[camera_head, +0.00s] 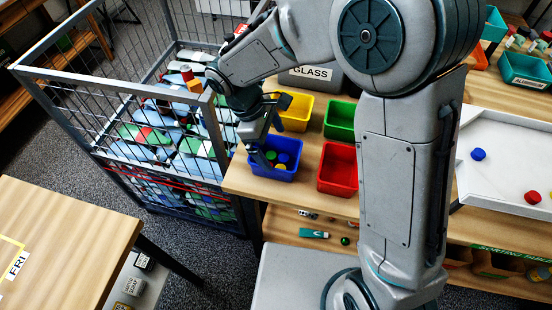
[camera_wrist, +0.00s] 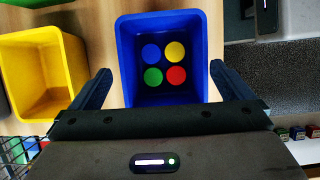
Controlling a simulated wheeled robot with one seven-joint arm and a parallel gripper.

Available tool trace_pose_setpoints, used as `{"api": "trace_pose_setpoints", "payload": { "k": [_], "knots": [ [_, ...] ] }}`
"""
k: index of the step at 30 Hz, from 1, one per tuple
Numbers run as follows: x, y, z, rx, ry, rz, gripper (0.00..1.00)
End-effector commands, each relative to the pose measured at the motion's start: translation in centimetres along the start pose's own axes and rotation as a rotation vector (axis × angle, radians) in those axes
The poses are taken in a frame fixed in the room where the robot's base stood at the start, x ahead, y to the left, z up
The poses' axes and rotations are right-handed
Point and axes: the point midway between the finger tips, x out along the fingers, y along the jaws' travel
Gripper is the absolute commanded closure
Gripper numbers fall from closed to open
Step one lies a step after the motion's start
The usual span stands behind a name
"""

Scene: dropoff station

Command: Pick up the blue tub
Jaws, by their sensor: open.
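The blue tub (camera_head: 274,174) stands upright on the wooden table near its left front corner. In the wrist view the blue tub (camera_wrist: 127,55) is seen from above, with blue, yellow, green and red round discs on its floor. My gripper (camera_head: 262,144) is over the tub in the head view, partly hiding its left side. In the wrist view my gripper (camera_wrist: 159,70) is open, with one finger to the left and one to the right of the tub. Nothing is between the jaws at a hold; whether the fingers touch the walls I cannot tell.
A yellow tub (camera_head: 296,113) stands just behind the blue one, a red tub (camera_head: 338,168) to its right, and a green tub (camera_head: 340,119) beyond. A wire cage (camera_head: 175,165) full of coloured things stands close on the left. A white tray (camera_head: 505,150) lies right.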

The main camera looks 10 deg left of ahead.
Motion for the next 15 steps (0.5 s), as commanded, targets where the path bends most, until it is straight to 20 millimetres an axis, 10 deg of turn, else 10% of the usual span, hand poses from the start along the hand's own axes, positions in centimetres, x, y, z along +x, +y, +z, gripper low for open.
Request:
{"api": "trace_pose_setpoints", "payload": {
  "k": [15],
  "knots": [
    [5.3,-0.4,-0.1,0.000,0.000,-0.001,0.00]
  ]
}}
